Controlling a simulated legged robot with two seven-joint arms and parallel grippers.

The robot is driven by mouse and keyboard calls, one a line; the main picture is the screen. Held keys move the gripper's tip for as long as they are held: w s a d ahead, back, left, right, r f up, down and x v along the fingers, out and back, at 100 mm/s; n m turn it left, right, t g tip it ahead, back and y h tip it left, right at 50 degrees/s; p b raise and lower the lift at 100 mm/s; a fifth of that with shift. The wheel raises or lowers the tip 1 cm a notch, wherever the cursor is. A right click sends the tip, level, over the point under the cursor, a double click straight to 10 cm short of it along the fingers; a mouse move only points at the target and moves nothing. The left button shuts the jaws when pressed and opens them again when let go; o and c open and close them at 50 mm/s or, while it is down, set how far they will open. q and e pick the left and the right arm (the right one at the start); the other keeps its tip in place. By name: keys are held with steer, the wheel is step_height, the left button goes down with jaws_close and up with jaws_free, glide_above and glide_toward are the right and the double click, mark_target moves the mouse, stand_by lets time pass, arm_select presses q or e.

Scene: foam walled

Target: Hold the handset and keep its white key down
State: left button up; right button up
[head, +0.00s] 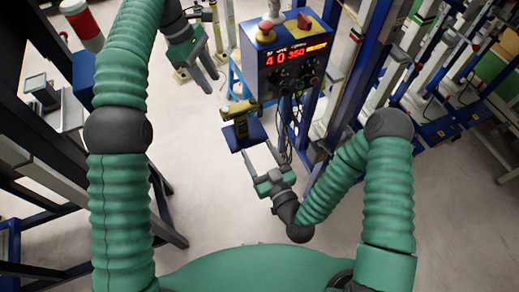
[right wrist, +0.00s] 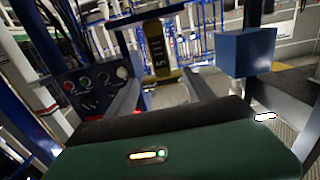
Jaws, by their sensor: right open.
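Which key is white is too small to tell. My right gripper (head: 259,150) is open and empty, its fingers pointing at the handset from the near side. In the right wrist view the handset shows between the two fingers, beyond their tips. My left gripper (head: 214,86) is open and empty, above and left of the handset.
A blue control box (head: 289,62) with red digits, knobs and a red button stands just behind and right of the handset, cables hanging below it. Blue and white frames crowd the right. A red-and-white cylinder (head: 83,25) is at upper left. The grey floor (head: 215,205) nearby is clear.

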mark_target(241, 122)
steer(key=x, duration=0.6)
steer(key=r+x, duration=0.1)
steer(key=x, duration=0.2)
steer(key=shift+s+a, duration=0.1)
steer(key=shift+a, duration=0.25)
steer(key=x, duration=0.4)
steer(key=d+x, duration=0.1)
steer(key=x, duration=0.2)
steer(key=shift+w+f, duration=0.1)
steer(key=shift+w, duration=0.2)
steer(key=shift+w+a, duration=0.2)
steer(key=shift+a, duration=0.25)
steer(key=shift+c, duration=1.4)
steer(key=shift+d, duration=0.2)
steer(key=c, duration=0.7)
arm_select(q)
steer(key=shift+a, duration=0.4)
arm_select(e)
jaws_close()
arm_select(q)
jaws_close()
arm_select(e)
steer(key=shift+a, duration=0.1)
